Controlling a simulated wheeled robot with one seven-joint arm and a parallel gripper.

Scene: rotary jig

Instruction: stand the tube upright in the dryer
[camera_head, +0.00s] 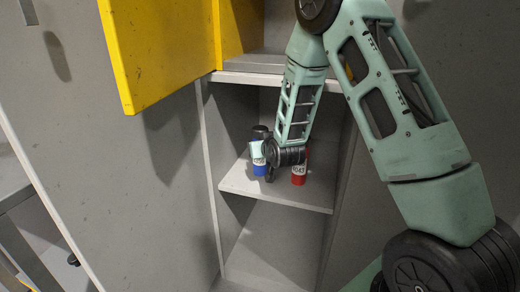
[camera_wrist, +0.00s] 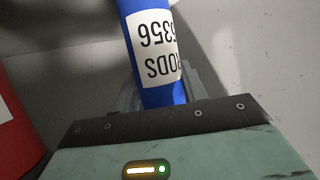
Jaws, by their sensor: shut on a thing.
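A blue tube (camera_head: 260,170) with a white printed label is at the middle shelf of the open cabinet. In the wrist view the blue tube (camera_wrist: 164,95) lies between the fingers of my gripper (camera_wrist: 158,88), which is shut on it. In the head view my gripper (camera_head: 268,165) is at the tube, and my wrist hides part of it. I cannot tell whether the tube's lower end touches the shelf. No dryer can be made out in either view.
A red tube (camera_head: 299,176) with a white label stands on the shelf (camera_head: 310,195) just right of my wrist. A red surface (camera_wrist: 15,125) shows close at the left in the wrist view. Cabinet side walls are near, and a yellow door (camera_head: 160,45) hangs open above left.

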